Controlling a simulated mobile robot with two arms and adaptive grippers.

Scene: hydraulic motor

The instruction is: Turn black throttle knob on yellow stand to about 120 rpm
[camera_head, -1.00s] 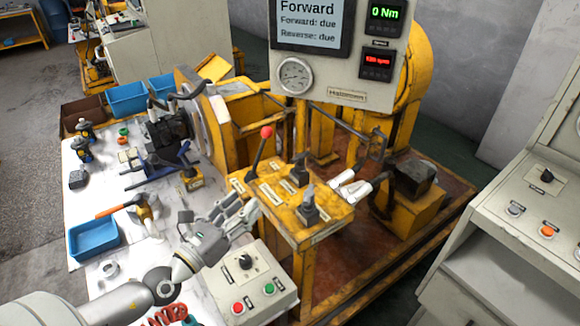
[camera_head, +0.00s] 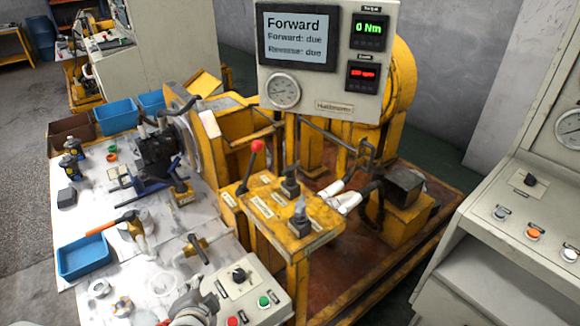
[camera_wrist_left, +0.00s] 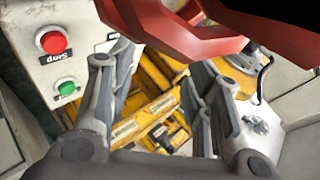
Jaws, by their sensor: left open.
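The yellow stand (camera_head: 262,199) is in the middle of the head view. Its top carries a red-tipped lever (camera_head: 256,150), a black knob at the back (camera_head: 290,184) and a black knob with a grey top at the front (camera_head: 300,221). I cannot read which label is the throttle. The red speed display (camera_head: 362,76) is lit, its digits too small to read surely. My left gripper (camera_head: 193,310) is at the bottom edge, left of the stand and apart from both knobs. In the left wrist view its two fingers (camera_wrist_left: 165,90) are spread and empty. My right gripper is out of view.
A grey control box (camera_head: 245,290) with a black knob, red button and green button sits between my left gripper and the stand. Tools and a blue tray (camera_head: 82,258) lie on the white table. A grey console (camera_head: 510,205) stands at the right.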

